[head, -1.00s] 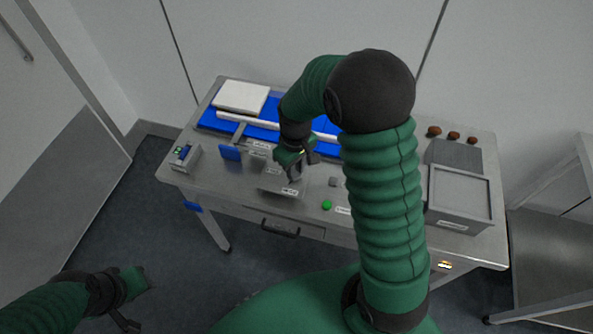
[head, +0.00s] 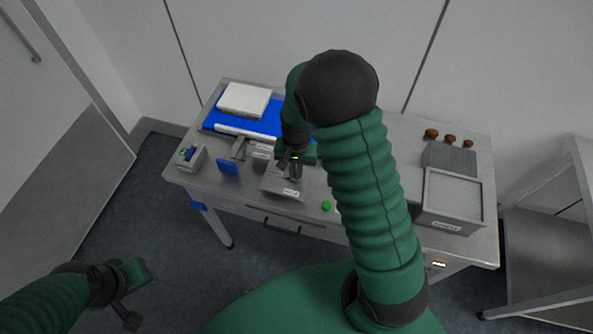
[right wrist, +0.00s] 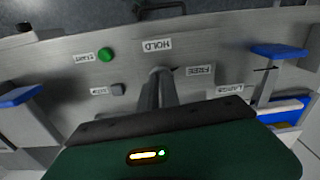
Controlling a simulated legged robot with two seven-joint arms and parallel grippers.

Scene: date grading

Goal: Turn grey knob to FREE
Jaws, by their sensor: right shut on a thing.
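The grey knob (right wrist: 161,70) is mostly hidden between the fingertips of my right gripper (right wrist: 157,82) in the right wrist view. A small dark mark beside it lies on the side of the FREE label (right wrist: 200,70). The HOLD label (right wrist: 156,45) is above the knob in that view. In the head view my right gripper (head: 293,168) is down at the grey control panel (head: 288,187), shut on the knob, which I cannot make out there. My left gripper (head: 128,300) is low at the left, away from the table; its jaw opening is unclear.
A green START button (right wrist: 105,54) and a small grey button (right wrist: 118,89) are near the knob. A blue tab (head: 228,167) stands left of the panel. A grey tray (head: 452,195) and several brown dates (head: 450,138) are at the right.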

